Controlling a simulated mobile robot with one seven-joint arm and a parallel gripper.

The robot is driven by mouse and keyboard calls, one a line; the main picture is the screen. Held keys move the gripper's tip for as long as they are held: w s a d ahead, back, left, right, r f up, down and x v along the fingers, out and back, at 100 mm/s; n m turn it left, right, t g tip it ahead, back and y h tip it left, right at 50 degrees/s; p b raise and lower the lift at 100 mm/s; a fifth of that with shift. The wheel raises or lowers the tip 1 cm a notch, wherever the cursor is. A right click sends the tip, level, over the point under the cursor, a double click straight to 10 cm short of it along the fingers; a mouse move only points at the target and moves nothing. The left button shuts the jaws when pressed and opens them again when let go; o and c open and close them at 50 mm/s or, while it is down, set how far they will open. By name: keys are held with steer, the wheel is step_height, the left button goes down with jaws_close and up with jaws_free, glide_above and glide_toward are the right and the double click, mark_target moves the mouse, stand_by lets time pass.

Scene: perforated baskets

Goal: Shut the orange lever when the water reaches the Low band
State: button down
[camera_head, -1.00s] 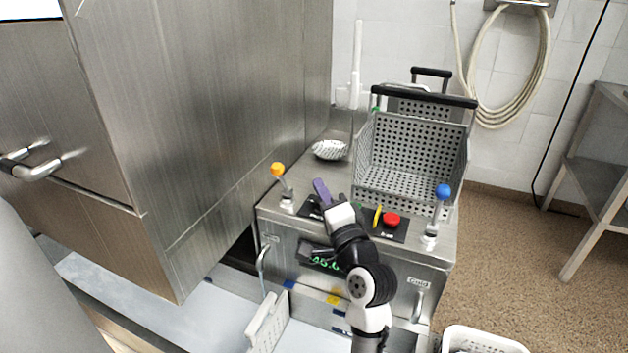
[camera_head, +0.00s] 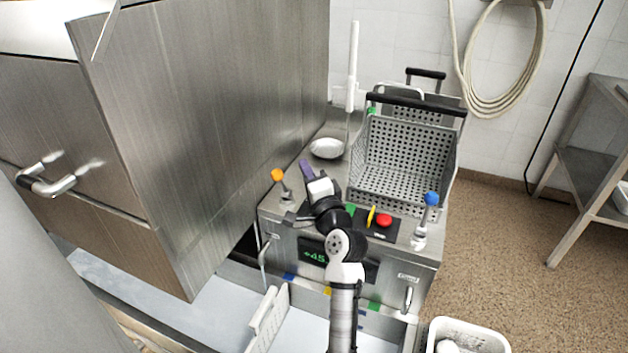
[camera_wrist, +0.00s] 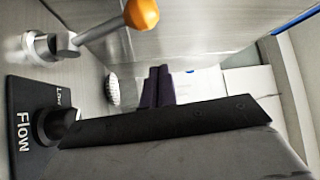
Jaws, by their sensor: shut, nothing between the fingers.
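The orange lever, with its orange ball knob (camera_head: 278,175), stands at the left of the steel unit's top and leans up to the left. In the wrist view its knob (camera_wrist: 141,13) and metal rod show at the upper left. My gripper (camera_head: 306,168), with purple fingers, is shut and empty just right of the knob, apart from it. The fingers also show in the wrist view (camera_wrist: 157,86). Coloured marks line the basin wall: blue (camera_head: 289,276), yellow (camera_head: 328,291) and green (camera_head: 373,306).
A blue-knobbed lever (camera_head: 431,199) stands at the right, with a red button (camera_head: 384,221) between. A perforated basket (camera_head: 402,165) fills the back right of the unit. A green-lit display (camera_head: 316,256) is partly hidden by my arm. A steel cabinet (camera_head: 210,130) rises close on the left.

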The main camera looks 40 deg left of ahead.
mark_target(282, 185)
steer(key=s+a+p, duration=0.1)
steer(key=s+a, duration=0.1)
steer(key=shift+s+a+f+p, duration=0.3)
steer(key=shift+s+p, duration=0.05)
steer(key=shift+s, duration=0.05)
steer(key=shift+f, duration=0.1)
